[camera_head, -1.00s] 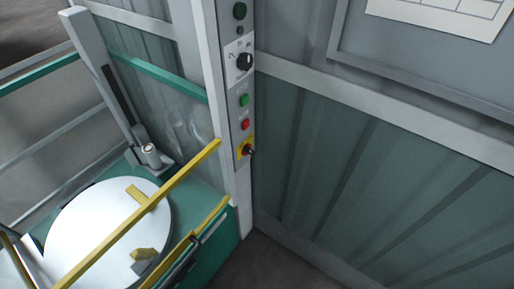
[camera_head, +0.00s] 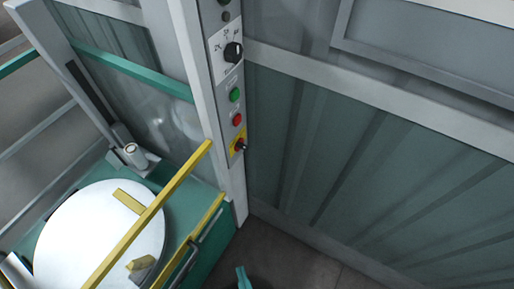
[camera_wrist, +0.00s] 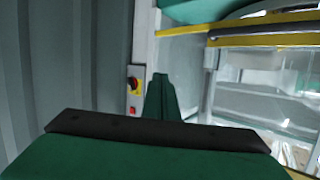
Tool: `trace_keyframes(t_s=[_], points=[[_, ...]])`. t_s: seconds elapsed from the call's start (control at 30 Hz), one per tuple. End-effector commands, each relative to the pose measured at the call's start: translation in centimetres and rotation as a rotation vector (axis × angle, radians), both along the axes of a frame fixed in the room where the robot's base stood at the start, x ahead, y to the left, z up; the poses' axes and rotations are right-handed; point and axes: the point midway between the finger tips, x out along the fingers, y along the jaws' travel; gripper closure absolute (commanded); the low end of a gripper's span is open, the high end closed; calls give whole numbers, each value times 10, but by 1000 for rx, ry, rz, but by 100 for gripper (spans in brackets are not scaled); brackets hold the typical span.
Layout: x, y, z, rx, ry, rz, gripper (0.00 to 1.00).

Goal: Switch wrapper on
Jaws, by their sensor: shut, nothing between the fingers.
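The wrapper's control panel (camera_head: 228,75) runs down a light grey post in the head view. It carries a black selector knob (camera_head: 233,52), a green button (camera_head: 234,95), a red button (camera_head: 237,119) and, lowest, a red-and-black rotary switch on a yellow plate (camera_head: 238,145). In the wrist view, which looks upside down, the yellow-plated switch (camera_wrist: 134,84) appears above the red button (camera_wrist: 132,110). My gripper (camera_head: 243,274) shows its teal tip at the bottom edge of the head view, below the panel and apart from it. In the wrist view its fingers (camera_wrist: 161,90) are shut and empty.
The wrapper's round white turntable (camera_head: 100,240) and yellow bar (camera_head: 150,212) lie left of the post. A grey-green ribbed wall (camera_head: 350,155) stands to the right. Dark floor (camera_head: 300,262) is open in front of the wall.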

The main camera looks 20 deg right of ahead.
Motion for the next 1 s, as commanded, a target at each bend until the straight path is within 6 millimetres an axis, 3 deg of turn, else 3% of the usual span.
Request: trace_keyframes(t_s=[0.2, 0.3, 0.4, 0.53, 0.67, 0.77, 0.9, 1.0], points=[[44, -32, -84, 219, 113, -163, 100], [69, -41, -116, 339, 152, -205, 100], [97, -51, -139, 463, 172, -223, 100], [138, -64, -155, 623, 173, -213, 100], [181, -83, -151, 774, 139, -166, 100], [212, -103, -135, 876, 90, -102, 100], [248, -140, -95, 985, -9, 14, 100], [263, -168, -60, 1033, -88, 109, 100]])
